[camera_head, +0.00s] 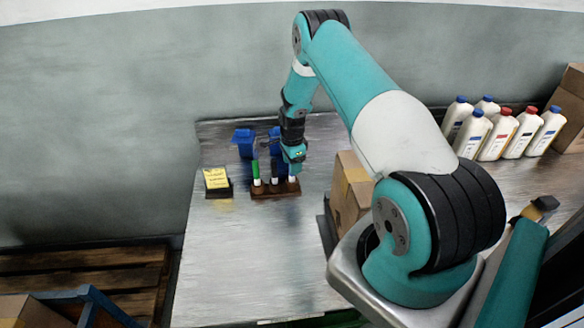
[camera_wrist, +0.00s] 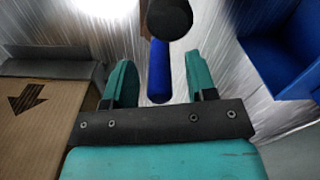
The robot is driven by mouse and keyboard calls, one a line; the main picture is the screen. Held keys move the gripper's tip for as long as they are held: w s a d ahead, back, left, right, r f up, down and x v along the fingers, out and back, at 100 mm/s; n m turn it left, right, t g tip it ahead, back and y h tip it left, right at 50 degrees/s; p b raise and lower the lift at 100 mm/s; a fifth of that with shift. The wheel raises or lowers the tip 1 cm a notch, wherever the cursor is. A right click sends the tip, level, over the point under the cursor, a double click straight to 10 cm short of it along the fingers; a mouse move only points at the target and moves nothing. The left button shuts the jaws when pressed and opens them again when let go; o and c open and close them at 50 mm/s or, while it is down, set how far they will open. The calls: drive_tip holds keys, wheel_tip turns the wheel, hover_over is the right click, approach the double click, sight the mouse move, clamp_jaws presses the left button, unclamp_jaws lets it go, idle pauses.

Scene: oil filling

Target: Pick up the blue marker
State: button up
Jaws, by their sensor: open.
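In the wrist view the blue marker (camera_wrist: 158,72) shows between the two fingers of my gripper (camera_wrist: 160,82). The fingers are apart, with a gap on each side of the marker. In the head view my gripper (camera_head: 294,163) is over the right side of a small brown holder (camera_head: 275,195). Several markers stand upright in the holder, with a green one (camera_head: 256,170) at its left. My gripper partly hides the markers on the right, so the blue one is hard to make out there.
A dark round object (camera_wrist: 170,17) lies just beyond the blue marker in the wrist view. A blue bin (camera_head: 244,143) stands behind the holder, and a yellow note pad (camera_head: 216,179) lies left. A cardboard box (camera_head: 348,192) stands close right. Several white bottles (camera_head: 498,135) stand farther right.

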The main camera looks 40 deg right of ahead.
drive_tip(key=shift+f, duration=0.55)
clamp_jaws()
drive_tip(key=shift+r, duration=0.15)
wheel_tip(320, 180, up, 20)
drive_tip(key=b, duration=0.6)
